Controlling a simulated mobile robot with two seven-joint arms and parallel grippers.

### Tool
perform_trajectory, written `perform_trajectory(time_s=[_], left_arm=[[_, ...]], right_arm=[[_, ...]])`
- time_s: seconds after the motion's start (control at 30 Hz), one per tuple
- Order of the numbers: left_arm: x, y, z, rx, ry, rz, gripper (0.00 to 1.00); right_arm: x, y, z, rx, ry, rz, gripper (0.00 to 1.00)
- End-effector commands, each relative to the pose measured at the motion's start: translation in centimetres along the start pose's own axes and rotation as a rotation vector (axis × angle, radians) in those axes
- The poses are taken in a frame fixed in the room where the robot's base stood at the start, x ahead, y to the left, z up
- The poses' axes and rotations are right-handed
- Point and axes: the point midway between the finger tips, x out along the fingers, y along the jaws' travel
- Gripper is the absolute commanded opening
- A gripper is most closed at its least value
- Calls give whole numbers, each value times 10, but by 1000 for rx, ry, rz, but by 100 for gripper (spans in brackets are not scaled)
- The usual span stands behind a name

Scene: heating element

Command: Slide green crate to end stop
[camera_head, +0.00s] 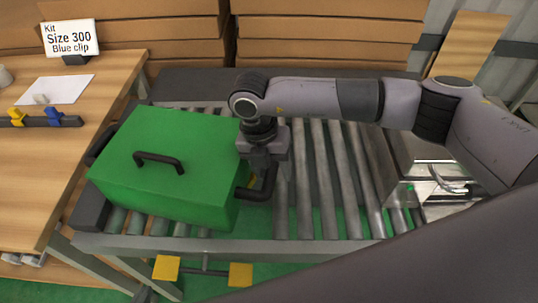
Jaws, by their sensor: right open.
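The green crate (170,190) sits on the left part of the roller conveyor, with a black handle (158,160) on its lid. Another black handle (262,193) sticks out from its right side. A dark block (92,211), which looks like the end stop, is at the conveyor's left end. The crate's left edge overlaps it in the picture, and I cannot tell whether they touch. My right gripper (262,169) points down at the crate's right side, by the side handle. It is open; its fingertips are partly hidden. My left gripper is not in view.
Bare rollers (315,180) lie right of the crate. A metal device (415,175) stands at the conveyor's right. A wooden table (40,165) with a sign (70,38) and clips is on the left. Cardboard boxes (325,40) are stacked behind. Yellow pedals (166,267) are below the front rail.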

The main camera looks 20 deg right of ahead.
Motion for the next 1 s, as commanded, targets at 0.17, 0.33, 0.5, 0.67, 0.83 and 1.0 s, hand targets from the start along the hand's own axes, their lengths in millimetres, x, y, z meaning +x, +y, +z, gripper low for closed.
perform_trajectory(time_s=[0.17, 0.33, 0.5, 0.67, 0.83, 1.0], left_arm=[[0, 0, 0, 0, 0, 0, 0], [0, 0, 0, 0, 1, 0, 0], [0, 0, -1, 0, 1, 0, 0], [0, 0, -1, 0, 1, 0, 0], [0, 0, -1, 0, 2, 0, 0], [0, 0, -1, 0, 2, 0, 0]], right_arm=[[6, 0, 0, 0, 0, 0, 54], [6, 0, 0, 0, 0, 1, 54], [5, 0, 0, 0, 0, 0, 9], [5, 0, 0, 0, 0, 0, 0], [5, 0, 0, 0, 0, 0, 0], [5, 0, 0, 0, 0, 1, 0]])
